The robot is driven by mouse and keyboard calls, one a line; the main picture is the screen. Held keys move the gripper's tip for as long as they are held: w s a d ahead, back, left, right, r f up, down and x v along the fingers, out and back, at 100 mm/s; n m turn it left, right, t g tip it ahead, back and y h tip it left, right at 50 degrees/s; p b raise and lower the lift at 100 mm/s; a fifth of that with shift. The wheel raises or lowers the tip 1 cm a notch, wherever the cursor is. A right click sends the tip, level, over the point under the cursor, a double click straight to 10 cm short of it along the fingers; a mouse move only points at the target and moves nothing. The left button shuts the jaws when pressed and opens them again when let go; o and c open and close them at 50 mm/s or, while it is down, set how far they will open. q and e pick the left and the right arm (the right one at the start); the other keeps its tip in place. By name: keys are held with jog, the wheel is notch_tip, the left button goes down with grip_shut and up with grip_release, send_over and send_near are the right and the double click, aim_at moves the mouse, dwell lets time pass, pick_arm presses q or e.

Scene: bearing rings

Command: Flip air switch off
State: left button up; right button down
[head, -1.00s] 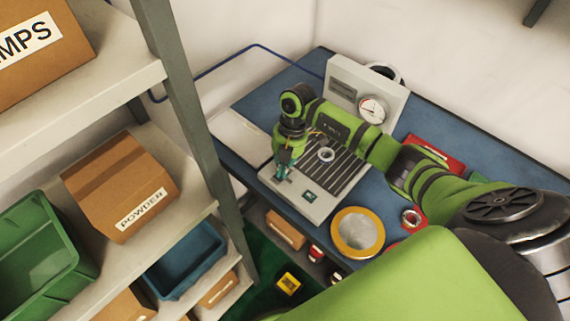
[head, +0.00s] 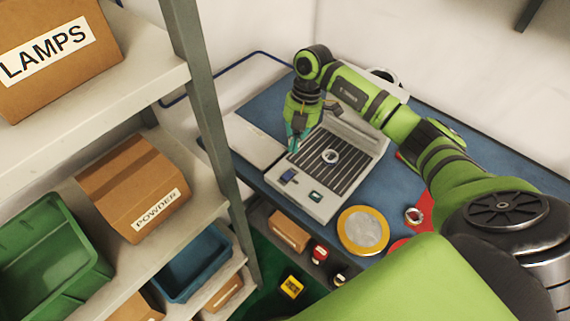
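The grey bench machine (head: 322,205) stands on the blue mat, with a slatted top and a metal ring (head: 331,156) lying on the slats. On its front strip are a dark blue switch (head: 288,176) at the left and a small dark green-lit switch or display (head: 316,196) at the right. My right gripper (head: 294,148) points down just behind and above the blue switch, apart from it as far as I can see. Its teal fingers are small here, and their gap cannot be made out. My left gripper is not in view.
My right arm hides the machine's gauge panel. A round yellow-rimmed dish (head: 363,231) and another ring (head: 413,216) lie to the right. A shelf post (head: 212,130) stands close on the left, with boxes and bins on the shelves. A blue cable runs behind.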

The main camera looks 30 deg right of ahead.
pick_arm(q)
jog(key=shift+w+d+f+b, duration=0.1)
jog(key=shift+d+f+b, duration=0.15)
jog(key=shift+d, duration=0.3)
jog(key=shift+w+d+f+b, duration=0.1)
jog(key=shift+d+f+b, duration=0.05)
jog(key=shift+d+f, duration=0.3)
pick_arm(e)
jog(key=d+r, duration=0.2)
jog(key=r, duration=0.1)
jog(key=shift+w+d+r, duration=0.1)
jog(key=shift+w+d, duration=0.2)
jog(key=shift+w, duration=0.1)
jog(key=shift+a, duration=0.1)
